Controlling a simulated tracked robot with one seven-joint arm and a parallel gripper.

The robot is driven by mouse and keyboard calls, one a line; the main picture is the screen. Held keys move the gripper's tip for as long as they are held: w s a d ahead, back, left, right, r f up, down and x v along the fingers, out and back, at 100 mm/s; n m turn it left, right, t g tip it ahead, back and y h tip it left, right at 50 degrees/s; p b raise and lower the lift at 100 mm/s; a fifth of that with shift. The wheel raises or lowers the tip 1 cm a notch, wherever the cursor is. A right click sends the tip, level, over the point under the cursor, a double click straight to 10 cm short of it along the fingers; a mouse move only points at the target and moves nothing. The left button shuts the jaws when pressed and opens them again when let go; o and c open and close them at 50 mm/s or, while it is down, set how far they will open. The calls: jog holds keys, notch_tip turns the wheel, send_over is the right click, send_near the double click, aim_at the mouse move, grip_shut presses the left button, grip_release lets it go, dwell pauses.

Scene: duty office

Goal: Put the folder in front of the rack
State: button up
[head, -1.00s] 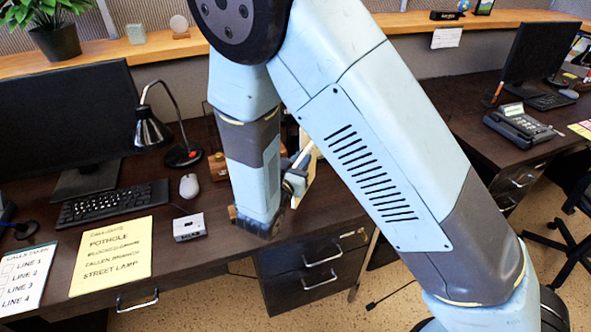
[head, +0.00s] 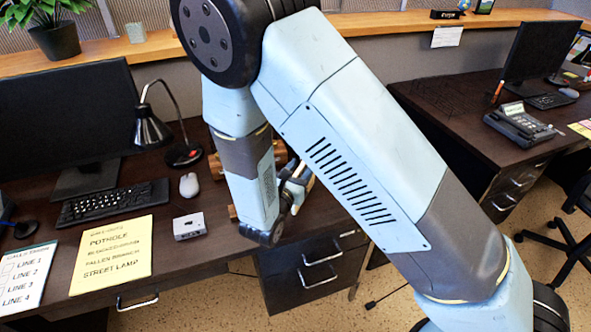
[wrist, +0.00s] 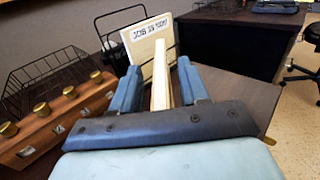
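The cream folder (wrist: 160,75) stands upright in the wrist view, with a label on its face and its near edge towards me. A black wire rack (wrist: 98,24) stands around and behind it; whether they touch is hard to tell. My gripper (wrist: 160,80) has its two blue fingers spread, one on each side of the folder's near edge, with gaps showing. In the head view my gripper (head: 297,188) is low behind my arm at the desk's right part, and my arm hides most of the folder and the rack.
A wooden block with several brass knobs (wrist: 60,118) lies left of my gripper, with a wire basket (wrist: 45,75) behind it. A lamp (head: 152,130), mouse (head: 189,185) and small grey box (head: 189,226) stand left of my arm. The desk's right edge is close.

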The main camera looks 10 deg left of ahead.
jog(key=shift+r, duration=0.1)
jog(key=v, duration=1.2)
jog(key=shift+r, duration=0.1)
